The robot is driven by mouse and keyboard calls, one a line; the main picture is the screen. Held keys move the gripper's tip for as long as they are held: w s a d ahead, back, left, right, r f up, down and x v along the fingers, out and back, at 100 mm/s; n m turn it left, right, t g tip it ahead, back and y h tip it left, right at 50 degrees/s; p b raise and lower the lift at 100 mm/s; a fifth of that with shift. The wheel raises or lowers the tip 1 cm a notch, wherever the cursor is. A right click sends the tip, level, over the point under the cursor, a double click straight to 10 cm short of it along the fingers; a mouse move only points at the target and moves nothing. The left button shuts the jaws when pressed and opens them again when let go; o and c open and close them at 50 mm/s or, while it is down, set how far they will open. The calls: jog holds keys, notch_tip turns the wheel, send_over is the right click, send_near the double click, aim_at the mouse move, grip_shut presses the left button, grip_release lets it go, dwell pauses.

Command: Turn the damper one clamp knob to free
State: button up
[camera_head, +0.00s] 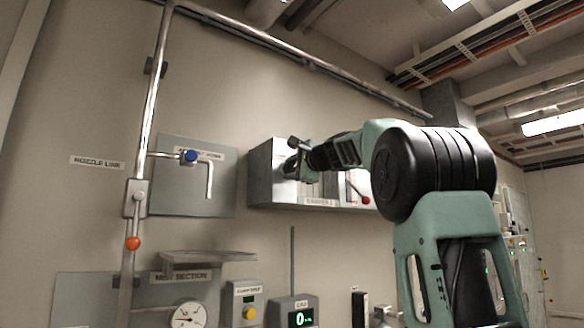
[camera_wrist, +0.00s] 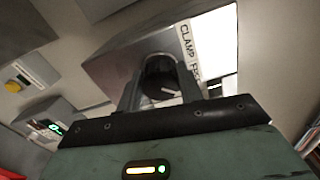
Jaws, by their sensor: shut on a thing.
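The clamp knob (camera_wrist: 160,78) is a round dark knob with a light pointer line, on the face of a grey metal box. A label beside it reads "CLAMP" and "FREE" in part, cut off by a finger. My gripper (camera_wrist: 160,85) has its two fingers on either side of the knob, shut on it. In the head view my gripper (camera_head: 292,165) reaches the front of the grey box (camera_head: 262,165) marked "DAMPER 1" on the wall. The knob is mostly hidden there by the gripper and wrist.
A red-ended lever (camera_head: 365,200) sits right of my wrist on the damper box. A pipe with a blue valve handle (camera_head: 190,156) is to the left. Below are a grey shelf (camera_head: 205,257), a gauge (camera_head: 188,315) and a green digital display (camera_head: 301,318).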

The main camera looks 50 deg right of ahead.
jog(key=shift+f+m, duration=0.1)
jog(key=shift+m, duration=0.3)
jog(key=o, duration=1)
jog(key=shift+c, duration=0.2)
jog(key=shift+s, duration=0.1)
jog(key=b+v, duration=0.6)
jog(key=v, duration=1.1)
jog(key=shift+s, duration=0.15)
jog(key=shift+d, duration=0.1)
